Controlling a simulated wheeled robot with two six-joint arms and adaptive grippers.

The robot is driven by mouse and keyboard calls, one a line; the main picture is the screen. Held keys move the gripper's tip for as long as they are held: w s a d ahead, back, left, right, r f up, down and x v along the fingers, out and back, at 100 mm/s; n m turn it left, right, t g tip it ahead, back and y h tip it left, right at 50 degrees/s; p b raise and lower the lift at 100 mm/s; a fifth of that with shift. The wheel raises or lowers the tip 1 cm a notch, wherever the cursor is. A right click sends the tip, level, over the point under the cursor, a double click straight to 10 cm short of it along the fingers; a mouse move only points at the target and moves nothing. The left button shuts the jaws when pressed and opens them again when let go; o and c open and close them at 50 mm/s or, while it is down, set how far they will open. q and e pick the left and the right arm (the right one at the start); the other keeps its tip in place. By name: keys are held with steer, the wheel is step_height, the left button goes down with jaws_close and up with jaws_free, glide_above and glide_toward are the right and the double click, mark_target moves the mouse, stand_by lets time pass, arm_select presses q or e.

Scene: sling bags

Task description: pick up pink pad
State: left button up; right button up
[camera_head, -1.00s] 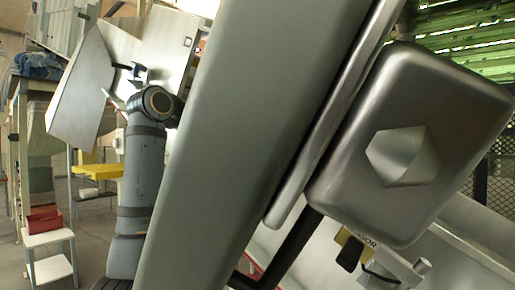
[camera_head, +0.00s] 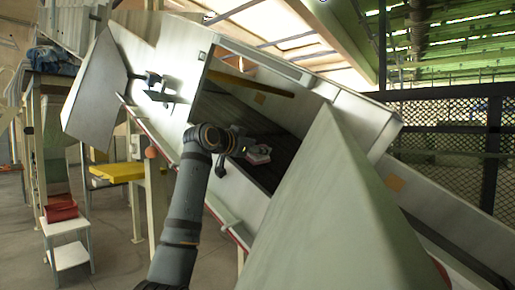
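My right gripper is not in view.
The tilted metal housing (camera_head: 345,105) fills the middle, with a dark sloping belt (camera_head: 235,112) inside. A large grey wedge-shaped panel (camera_head: 335,215) blocks the lower right. A yellow platform (camera_head: 118,171) and a white step stand (camera_head: 70,255) with a red box (camera_head: 62,211) stand left.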

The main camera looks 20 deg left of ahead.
arm_select(q)
steer(key=shift+w+d+f, duration=0.1)
steer(key=shift+f, duration=0.05)
steer(key=shift+c, duration=0.2)
jaws_close()
